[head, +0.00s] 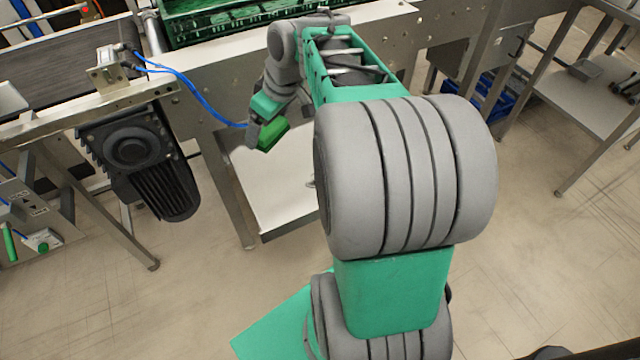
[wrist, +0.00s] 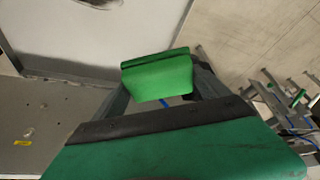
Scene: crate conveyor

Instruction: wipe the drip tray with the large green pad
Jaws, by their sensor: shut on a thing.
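The green pad (head: 272,135) is held in my gripper (head: 259,132), above the drip tray in the head view. In the wrist view the pad (wrist: 158,80) sits between the two dark fingers of my gripper (wrist: 163,92), which is shut on it. The drip tray (head: 275,190) is a pale, flat tray low beneath the conveyor frame. In the wrist view the tray (wrist: 95,42) fills the upper left, with a dark smear (wrist: 102,3) at the top edge. My arm hides the tray's right part in the head view.
A blue hose (head: 190,82) hangs from the conveyor close to my gripper. A dark motor (head: 140,155) hangs left of the tray. A green crate (head: 215,22) stands on the conveyor above. Steel legs (head: 228,185) flank the tray. Open floor lies in front.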

